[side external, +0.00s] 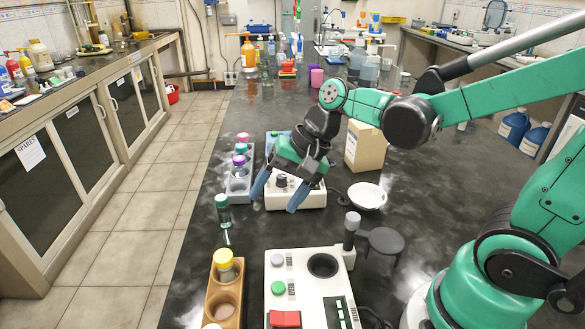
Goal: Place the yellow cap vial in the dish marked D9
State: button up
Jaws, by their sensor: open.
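The yellow cap vial (224,262) stands upright in the far hole of a wooden rack (211,306) at the front left of the dark bench. A white round dish (368,194) lies on the bench right of my gripper; I cannot read any marking on it, so I cannot tell if it is D9. My gripper (279,193) is open and empty, with its blue-grey fingers pointing down. It hangs over or in front of a small white device, well behind the yellow cap vial and left of the dish.
A green-capped vial (222,209) stands behind the wooden rack. A grey rack (238,185) holds vials with pink and purple caps. A white control box (308,297) with buttons fills the front. The small white device (310,197) and a cardboard box (365,146) stand near my gripper.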

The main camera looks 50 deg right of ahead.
jog(key=s+d+n+t+h, duration=0.1)
jog(key=n, duration=0.1)
jog(key=d+r+n+h, duration=0.1)
jog(key=n, duration=0.1)
jog(key=s+d+n+t+h, duration=0.1)
jog(key=n, duration=0.1)
jog(key=shift+s+r+t+h, duration=0.3)
jog(key=shift+s, duration=0.05)
jog(key=shift+o, duration=0.6)
jog(key=n, duration=0.1)
jog(key=d+n, duration=0.1)
jog(key=shift+s+r+n+t+h, duration=0.25)
jog(key=shift+n+t+h, duration=0.05)
jog(key=shift+t+h, duration=0.1)
jog(key=shift+a, duration=0.1)
